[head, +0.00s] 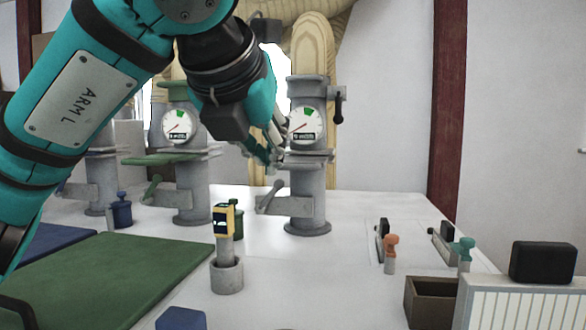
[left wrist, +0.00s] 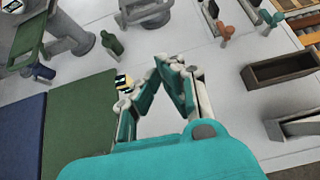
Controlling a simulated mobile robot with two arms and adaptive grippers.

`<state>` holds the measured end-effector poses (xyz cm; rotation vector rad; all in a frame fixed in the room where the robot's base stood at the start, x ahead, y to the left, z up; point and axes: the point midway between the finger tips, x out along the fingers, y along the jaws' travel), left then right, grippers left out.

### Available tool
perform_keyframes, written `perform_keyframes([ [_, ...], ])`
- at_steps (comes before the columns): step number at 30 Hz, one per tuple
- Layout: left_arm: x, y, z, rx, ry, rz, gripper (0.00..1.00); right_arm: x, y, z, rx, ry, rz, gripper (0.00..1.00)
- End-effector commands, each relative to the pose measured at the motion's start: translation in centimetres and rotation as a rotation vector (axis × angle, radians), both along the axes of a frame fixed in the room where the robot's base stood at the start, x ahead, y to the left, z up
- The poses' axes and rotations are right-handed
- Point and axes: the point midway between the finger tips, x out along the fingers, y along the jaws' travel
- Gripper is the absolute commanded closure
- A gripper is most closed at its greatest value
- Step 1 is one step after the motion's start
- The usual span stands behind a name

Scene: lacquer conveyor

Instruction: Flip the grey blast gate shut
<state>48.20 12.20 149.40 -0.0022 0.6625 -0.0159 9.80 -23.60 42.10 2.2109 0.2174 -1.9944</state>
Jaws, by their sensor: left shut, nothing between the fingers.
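The grey blast gate (head: 312,157) is a flat slot section on the grey duct column with a round gauge (head: 305,124) above it. A grey lever (head: 271,198) sticks out to the left low on this column, and a black handle (head: 339,104) sits high on its right. My left gripper (head: 277,162) is shut and empty, its fingertips just left of the gate; I cannot tell whether they touch it. In the left wrist view the fingertips (left wrist: 172,62) meet, with part of a grey column (left wrist: 150,14) beyond them. My right gripper is out of view.
A green-topped column (head: 188,190) with a green plate (head: 158,159) stands left. A yellow-headed device (head: 223,220) sits in a grey cup (head: 227,276) in front. A green mat (head: 105,275) lies left. An open brown box (head: 430,300) is front right.

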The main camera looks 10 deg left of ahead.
Motion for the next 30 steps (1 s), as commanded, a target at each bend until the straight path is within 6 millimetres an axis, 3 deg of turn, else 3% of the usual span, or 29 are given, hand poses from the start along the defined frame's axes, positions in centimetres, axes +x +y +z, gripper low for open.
perform_keyframes([
  [4, -0.3, 0.4, 0.5, 0.008, -0.021, 0.023, 1.00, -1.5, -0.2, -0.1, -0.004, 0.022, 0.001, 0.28],
  [16, 0.4, 0.4, 0.0, 0.008, -0.016, 0.020, 1.00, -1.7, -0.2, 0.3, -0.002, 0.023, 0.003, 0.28],
  [30, 7.7, 0.5, -5.3, 0.010, -0.012, 0.019, 1.00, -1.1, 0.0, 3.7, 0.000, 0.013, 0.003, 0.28],
])
